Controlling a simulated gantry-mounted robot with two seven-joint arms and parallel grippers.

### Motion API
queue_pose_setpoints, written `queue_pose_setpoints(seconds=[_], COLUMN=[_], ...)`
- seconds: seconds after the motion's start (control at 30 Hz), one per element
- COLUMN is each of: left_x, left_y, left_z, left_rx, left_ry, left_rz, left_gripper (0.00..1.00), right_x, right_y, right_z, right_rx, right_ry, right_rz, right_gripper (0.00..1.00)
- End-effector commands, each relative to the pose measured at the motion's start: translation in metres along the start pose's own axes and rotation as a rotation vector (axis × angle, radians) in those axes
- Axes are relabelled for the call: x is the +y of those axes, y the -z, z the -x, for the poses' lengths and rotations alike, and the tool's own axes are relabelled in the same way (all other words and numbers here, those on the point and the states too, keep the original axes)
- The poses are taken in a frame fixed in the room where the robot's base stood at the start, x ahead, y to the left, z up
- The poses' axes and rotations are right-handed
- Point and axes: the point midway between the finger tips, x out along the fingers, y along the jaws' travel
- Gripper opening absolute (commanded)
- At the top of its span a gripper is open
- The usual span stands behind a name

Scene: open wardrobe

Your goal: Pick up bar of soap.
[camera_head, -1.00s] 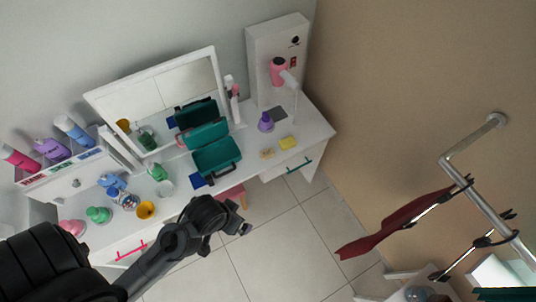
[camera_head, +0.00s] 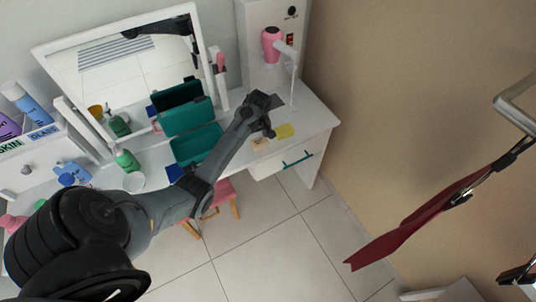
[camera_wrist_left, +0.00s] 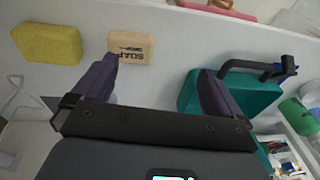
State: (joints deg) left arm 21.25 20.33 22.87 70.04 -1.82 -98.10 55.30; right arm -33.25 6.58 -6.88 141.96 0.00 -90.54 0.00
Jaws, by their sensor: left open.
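The bar of soap (camera_wrist_left: 130,48) is a beige block marked "SOAP" in the left wrist view. It lies on the white dresser top and also shows in the head view (camera_head: 259,144), at the dresser's front right. My left gripper (camera_head: 265,113) is open and empty over the dresser, in the head view just above the soap in the picture. In the left wrist view its two dark fingers (camera_wrist_left: 160,68) are spread, and the left fingertip overlaps the soap's lower left corner. I cannot tell whether they touch.
A yellow sponge (camera_wrist_left: 46,43) lies beside the soap, also in the head view (camera_head: 284,131). An open teal case (camera_head: 196,147) stands left of the gripper. A pink hair dryer (camera_head: 272,44) hangs behind. A mirror (camera_head: 128,68) stands at the back.

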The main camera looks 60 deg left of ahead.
Motion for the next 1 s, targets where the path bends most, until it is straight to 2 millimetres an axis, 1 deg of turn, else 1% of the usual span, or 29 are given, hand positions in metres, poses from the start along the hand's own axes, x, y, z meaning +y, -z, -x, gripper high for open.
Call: queue_pose_setpoints(seconds=[0.03,0.1,0.17,0.27,0.37,0.5,0.6,0.83,1.0], left_x=[0.013,0.024,0.031,0.037,0.039,0.041,0.042,0.043,0.043], left_y=[0.006,0.011,0.013,0.015,0.015,0.016,0.016,0.016,0.016], left_z=[0.003,0.012,0.017,0.016,0.005,-0.014,-0.023,-0.035,-0.057], left_rx=[0.008,0.014,0.018,0.019,0.020,0.020,0.021,0.021,0.021], left_ry=[-0.035,-0.064,-0.081,-0.094,-0.098,-0.097,-0.098,-0.098,-0.097], left_rz=[0.011,0.017,0.020,0.021,0.022,0.021,0.020,0.020,0.020], left_gripper=[1.00,1.00,1.00,1.00,1.00,1.00,1.00,1.00,1.00], right_x=[-0.001,-0.001,-0.001,-0.001,-0.001,0.000,0.001,0.001,0.001], right_y=[-0.004,-0.006,-0.007,-0.008,-0.008,-0.009,-0.010,-0.011,-0.013], right_z=[-0.015,-0.020,-0.023,-0.026,-0.028,-0.031,-0.033,-0.035,-0.042], right_rx=[0.001,0.002,0.002,0.003,0.004,0.004,0.003,0.003,0.003], right_ry=[0.000,0.000,0.000,0.000,-0.001,-0.004,-0.006,-0.007,-0.007], right_rz=[0.000,0.000,0.000,0.000,0.001,0.005,0.008,0.009,0.008], right_gripper=[0.43,0.43,0.43,0.43,0.43,0.43,0.43,0.43,0.43])
